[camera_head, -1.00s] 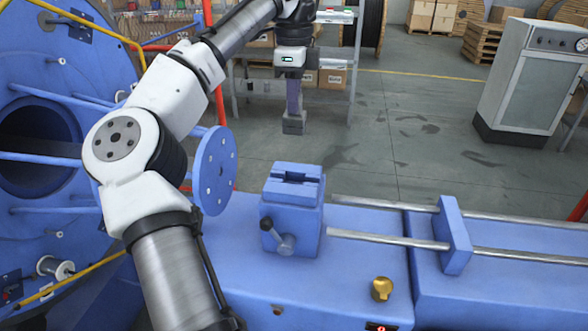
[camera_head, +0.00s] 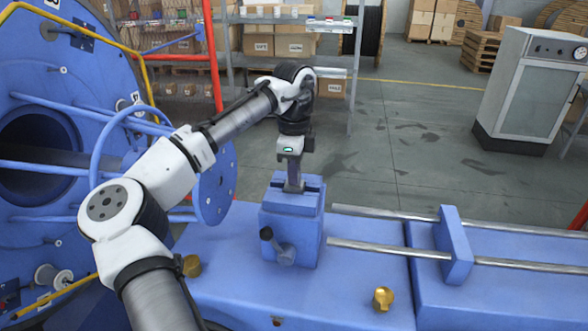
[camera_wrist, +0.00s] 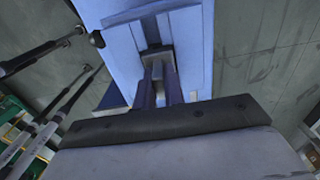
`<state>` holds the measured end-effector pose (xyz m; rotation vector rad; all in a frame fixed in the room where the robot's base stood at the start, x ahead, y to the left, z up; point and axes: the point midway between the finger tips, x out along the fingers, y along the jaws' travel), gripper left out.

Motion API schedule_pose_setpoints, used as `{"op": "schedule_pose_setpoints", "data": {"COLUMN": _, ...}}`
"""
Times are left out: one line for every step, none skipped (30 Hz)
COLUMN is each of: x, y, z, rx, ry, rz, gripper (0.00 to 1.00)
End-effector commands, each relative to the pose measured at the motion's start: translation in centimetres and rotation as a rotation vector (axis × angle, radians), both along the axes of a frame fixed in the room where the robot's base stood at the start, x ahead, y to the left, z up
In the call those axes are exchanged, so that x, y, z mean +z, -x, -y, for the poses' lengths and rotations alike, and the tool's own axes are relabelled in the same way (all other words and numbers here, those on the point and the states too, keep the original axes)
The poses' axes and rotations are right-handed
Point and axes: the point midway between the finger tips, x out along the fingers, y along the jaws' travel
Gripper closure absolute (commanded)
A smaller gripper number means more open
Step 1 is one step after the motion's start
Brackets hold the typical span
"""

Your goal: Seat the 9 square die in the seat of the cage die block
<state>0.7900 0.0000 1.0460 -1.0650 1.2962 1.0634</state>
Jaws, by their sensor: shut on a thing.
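The cage die block (camera_head: 292,225) is a blue block on the blue machine bed, with a slot-like seat in its top. It also shows in the wrist view (camera_wrist: 197,45). My gripper (camera_head: 294,180) points down over the seat, its fingers close together at the slot. In the wrist view the fingers (camera_wrist: 160,88) are shut on a small grey piece, the 9 square die (camera_wrist: 157,70), which lines up with the slot. The die is mostly hidden by the fingers and block, so I cannot tell how deep it sits or whether it touches the seat.
A lever with a dark knob (camera_head: 267,234) sticks out of the block's front. Brass knobs (camera_head: 383,299) stand on the bed. Steel rods (camera_head: 390,249) run right through a blue plate (camera_head: 453,245). A blue disc (camera_head: 214,188) stands left of the block.

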Motion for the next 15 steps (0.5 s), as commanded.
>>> {"op": "schedule_pose_setpoints", "data": {"x": 0.09, "y": -0.02, "z": 0.02, "rx": 0.000, "ry": 0.000, "rz": 0.002, "gripper": 1.00}}
{"op": "schedule_pose_setpoints", "data": {"x": 0.09, "y": -0.02, "z": 0.02, "rx": 0.000, "ry": 0.000, "rz": 0.002, "gripper": 1.00}}
{"op": "schedule_pose_setpoints", "data": {"x": 0.10, "y": -0.02, "z": 0.02, "rx": 0.000, "ry": 0.000, "rz": 0.002, "gripper": 1.00}}
{"op": "schedule_pose_setpoints", "data": {"x": 0.10, "y": -0.01, "z": 0.03, "rx": 0.000, "ry": 0.000, "rz": 0.002, "gripper": 1.00}}
{"op": "schedule_pose_setpoints", "data": {"x": 0.10, "y": -0.01, "z": 0.03, "rx": 0.000, "ry": 0.000, "rz": 0.002, "gripper": 1.00}}
{"op": "schedule_pose_setpoints", "data": {"x": 0.08, "y": -0.01, "z": 0.03, "rx": 0.000, "ry": 0.000, "rz": 0.002, "gripper": 1.00}}
{"op": "schedule_pose_setpoints", "data": {"x": 0.04, "y": -0.01, "z": 0.03, "rx": 0.000, "ry": 0.000, "rz": 0.002, "gripper": 1.00}}
{"op": "schedule_pose_setpoints", "data": {"x": -0.03, "y": -0.01, "z": 0.03, "rx": 0.000, "ry": 0.000, "rz": 0.001, "gripper": 1.00}}
{"op": "schedule_pose_setpoints", "data": {"x": -0.20, "y": -0.01, "z": 0.02, "rx": 0.000, "ry": 0.000, "rz": 0.000, "gripper": 0.88}}
{"op": "schedule_pose_setpoints", "data": {"x": -0.17, "y": -0.01, "z": 0.01, "rx": 0.000, "ry": -0.001, "rz": 0.000, "gripper": 0.84}}
{"op": "schedule_pose_setpoints", "data": {"x": -0.17, "y": -0.01, "z": 0.01, "rx": 0.000, "ry": -0.001, "rz": 0.000, "gripper": 0.80}}
{"op": "schedule_pose_setpoints", "data": {"x": -0.17, "y": -0.01, "z": 0.01, "rx": 0.000, "ry": -0.001, "rz": 0.000, "gripper": 0.75}}
{"op": "schedule_pose_setpoints", "data": {"x": -0.17, "y": -0.01, "z": 0.01, "rx": 0.000, "ry": -0.001, "rz": 0.000, "gripper": 0.71}}
{"op": "schedule_pose_setpoints", "data": {"x": -0.17, "y": -0.01, "z": 0.02, "rx": 0.000, "ry": -0.001, "rz": 0.000, "gripper": 0.67}}
{"op": "schedule_pose_setpoints", "data": {"x": -0.16, "y": -0.01, "z": 0.02, "rx": 0.000, "ry": -0.001, "rz": 0.000, "gripper": 0.67}}
